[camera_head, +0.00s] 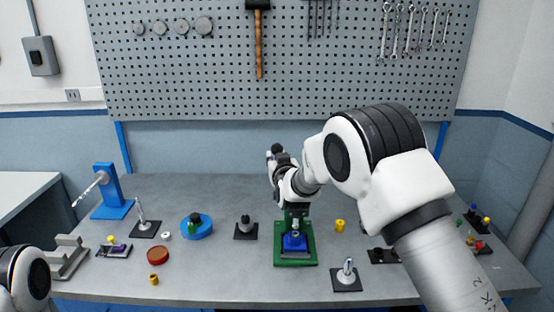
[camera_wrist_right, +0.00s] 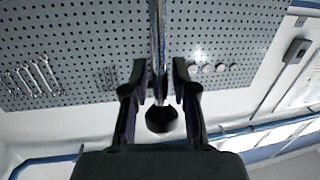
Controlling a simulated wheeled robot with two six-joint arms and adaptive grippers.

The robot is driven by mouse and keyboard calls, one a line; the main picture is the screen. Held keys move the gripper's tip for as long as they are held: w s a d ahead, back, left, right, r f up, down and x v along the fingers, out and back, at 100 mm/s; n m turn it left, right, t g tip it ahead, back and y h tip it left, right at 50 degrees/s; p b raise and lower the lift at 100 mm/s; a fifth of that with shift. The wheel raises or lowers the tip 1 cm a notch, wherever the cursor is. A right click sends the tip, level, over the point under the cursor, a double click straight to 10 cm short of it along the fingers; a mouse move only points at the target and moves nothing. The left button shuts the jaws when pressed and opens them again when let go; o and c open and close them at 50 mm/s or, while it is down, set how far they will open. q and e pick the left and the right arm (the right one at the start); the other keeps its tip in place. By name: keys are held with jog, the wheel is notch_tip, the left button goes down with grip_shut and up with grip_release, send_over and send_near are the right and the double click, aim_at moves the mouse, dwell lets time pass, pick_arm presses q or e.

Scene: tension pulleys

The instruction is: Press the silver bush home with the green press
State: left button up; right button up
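The green press (camera_head: 307,257) stands near the middle of the bench. A blue block (camera_head: 294,242) sits on its base, and a small silver piece, possibly the silver bush (camera_head: 295,224), shows just above the block. My right gripper (camera_head: 276,158) is above the press, and my arm hides much of the press top. In the right wrist view, the fingers of my right gripper (camera_wrist_right: 160,75) stand either side of a silver lever rod (camera_wrist_right: 159,35) with a black ball knob (camera_wrist_right: 161,119). Whether they clamp it is unclear. My left gripper is out of frame.
Left of the press are a black stand (camera_head: 246,231), a blue round tray (camera_head: 196,228), a red disc (camera_head: 158,255) and a blue stand (camera_head: 108,190). Right are a yellow cylinder (camera_head: 340,225) and a silver pin on a black base (camera_head: 346,282). Bench behind is mostly clear.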

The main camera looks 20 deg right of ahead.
jog(key=shift+f, duration=0.15)
jog(key=s+a, duration=0.1)
jog(key=s, duration=1)
jog(key=shift+s+r, duration=0.35)
